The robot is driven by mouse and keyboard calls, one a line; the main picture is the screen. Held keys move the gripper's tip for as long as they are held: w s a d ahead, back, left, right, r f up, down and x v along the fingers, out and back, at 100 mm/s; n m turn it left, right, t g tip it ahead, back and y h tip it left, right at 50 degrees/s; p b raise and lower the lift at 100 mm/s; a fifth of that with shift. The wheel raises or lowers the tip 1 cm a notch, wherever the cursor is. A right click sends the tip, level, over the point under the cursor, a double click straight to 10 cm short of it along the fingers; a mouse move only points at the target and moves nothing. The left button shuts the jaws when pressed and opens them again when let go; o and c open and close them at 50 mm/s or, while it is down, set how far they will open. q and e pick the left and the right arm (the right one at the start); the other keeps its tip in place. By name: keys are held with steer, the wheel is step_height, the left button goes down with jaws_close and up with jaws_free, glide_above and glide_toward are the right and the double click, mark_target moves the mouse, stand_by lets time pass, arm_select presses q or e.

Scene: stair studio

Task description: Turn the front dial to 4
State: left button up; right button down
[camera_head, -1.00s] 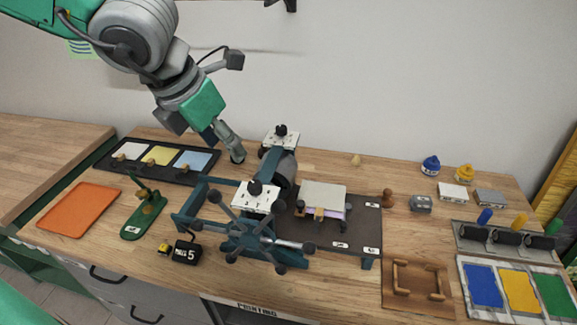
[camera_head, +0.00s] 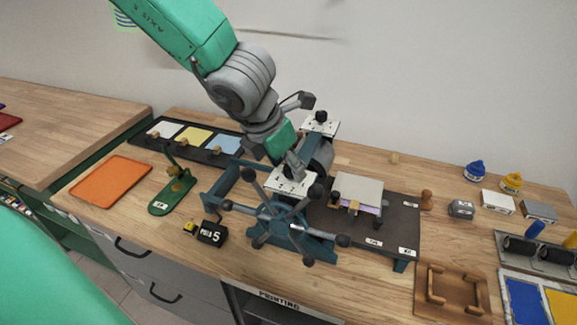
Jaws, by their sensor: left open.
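The printing press (camera_head: 283,222) stands in the middle of the bench, with a spoked hand wheel at its front. Its front dial plate (camera_head: 292,183) is white with small dark marks, too small to read. My left gripper (camera_head: 291,168) comes down from the upper left, with its fingertips at the front plate. It is open and hides the front knob; I cannot tell whether it touches it. The rear dial (camera_head: 320,117) has a black knob on a similar white plate, clear of the gripper. My right gripper is not in view.
A dark press bed with a pale block (camera_head: 357,188) lies right of the press.

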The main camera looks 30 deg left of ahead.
arm_select(q)
steer(key=shift+w+a, duration=0.1)
steer(key=shift+a, duration=0.1)
steer(key=shift+d, duration=0.3)
steer(key=c, duration=0.5)
steer(key=shift+d+r, duration=0.15)
steer(key=shift+d, duration=0.25)
jaws_close()
steer(key=shift+d+r, duration=0.1)
steer(key=shift+d, duration=0.2)
steer(key=shift+a, duration=0.45)
steer(key=shift+d+n+y+b, duration=0.2)
steer(key=shift+n+y+b, duration=0.1)
steer(key=shift+n+b, duration=0.35)
steer(key=shift+n+y+b, duration=0.4)
steer(key=shift+n, duration=0.45)
steer(key=n+y+b, duration=0.1)
steer(key=n, duration=0.1)
steer(key=shift+n, duration=0.3)
steer(key=shift+n+y+b, duration=0.3)
steer(key=shift+n+y, duration=0.4)
steer(key=shift+n, duration=1.2)
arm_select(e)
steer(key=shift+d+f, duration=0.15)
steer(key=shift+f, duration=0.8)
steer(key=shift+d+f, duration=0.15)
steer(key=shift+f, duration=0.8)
arm_select(q)
steer(key=shift+n+g, duration=0.3)
